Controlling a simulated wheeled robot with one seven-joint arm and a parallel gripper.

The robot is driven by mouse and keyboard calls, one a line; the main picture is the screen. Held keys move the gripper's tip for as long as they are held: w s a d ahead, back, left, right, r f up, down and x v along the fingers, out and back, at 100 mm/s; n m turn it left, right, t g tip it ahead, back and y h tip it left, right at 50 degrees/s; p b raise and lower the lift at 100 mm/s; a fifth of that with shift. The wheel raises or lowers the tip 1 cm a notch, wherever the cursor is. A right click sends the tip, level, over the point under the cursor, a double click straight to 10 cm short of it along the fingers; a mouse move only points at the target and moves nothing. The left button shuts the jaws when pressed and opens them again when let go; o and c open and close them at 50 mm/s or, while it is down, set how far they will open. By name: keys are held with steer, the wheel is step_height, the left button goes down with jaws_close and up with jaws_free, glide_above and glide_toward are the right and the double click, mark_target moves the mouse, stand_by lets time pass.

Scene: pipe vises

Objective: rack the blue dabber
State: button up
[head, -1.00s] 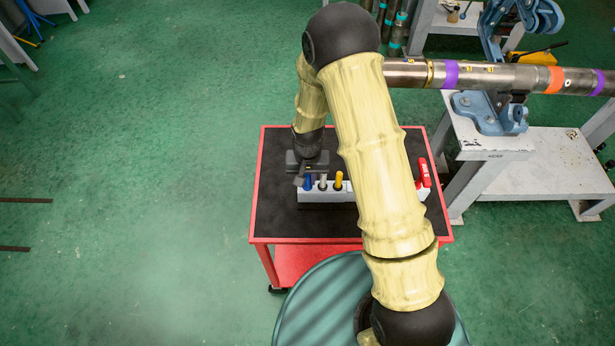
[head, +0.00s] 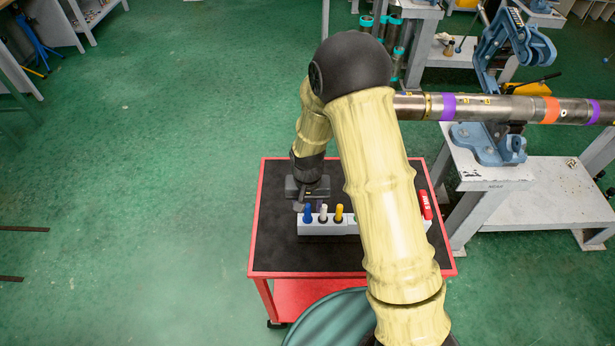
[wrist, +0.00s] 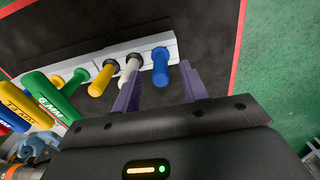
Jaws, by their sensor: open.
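The blue dabber (head: 308,214) stands upright at the left end of a white rack (head: 345,229) on the red cart. In the wrist view, the blue dabber (wrist: 160,67) is at the right end of the row. My gripper (head: 304,202) is just behind that end of the rack in the head view. In the wrist view, my gripper (wrist: 160,88) has its two purple fingers spread apart with nothing held, and the blue dabber appears just beyond and between the tips. I cannot tell whether the fingers touch it. My arm hides the rack's middle in the head view.
A white dabber (head: 323,214) and a yellow one (head: 339,214) stand beside the blue one. A red-handled tool (head: 425,205) is at the rack's right. A pipe (head: 500,107) in a blue vise (head: 490,145) lies beyond the cart. The cart top's left side (head: 275,215) is clear.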

step_height(320, 180, up, 14)
steer(key=b, duration=0.1)
steer(key=shift+b, duration=0.4)
stand_by(0.6)
steer(key=s+d+r+t, duration=0.2)
steer(key=s+d, duration=1)
steer(key=d, duration=0.1)
steer(key=shift+d+t, duration=0.3)
